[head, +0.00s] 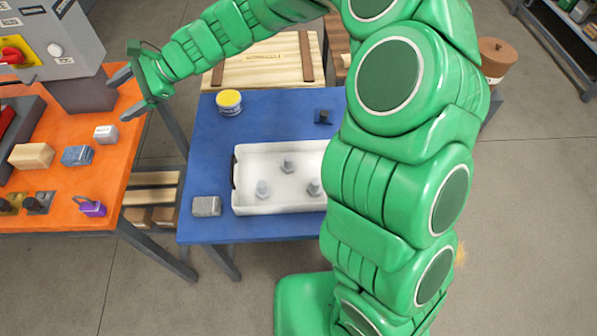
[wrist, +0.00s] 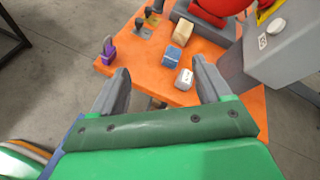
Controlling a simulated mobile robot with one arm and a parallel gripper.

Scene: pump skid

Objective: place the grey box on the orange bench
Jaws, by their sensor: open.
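My gripper (head: 117,98) is open and empty, above the right edge of the orange bench (head: 60,218). In the wrist view, the open jaws (wrist: 160,72) face the bench (wrist: 222,32).
A blue box (head: 77,155), a wooden block (head: 33,156) and a purple padlock (head: 92,208) lie on the orange bench. A grey cabinet (head: 85,94) stands behind. The blue bench holds a white tray (head: 243,205) with bolts and a yellow-lidded tin (head: 229,102).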

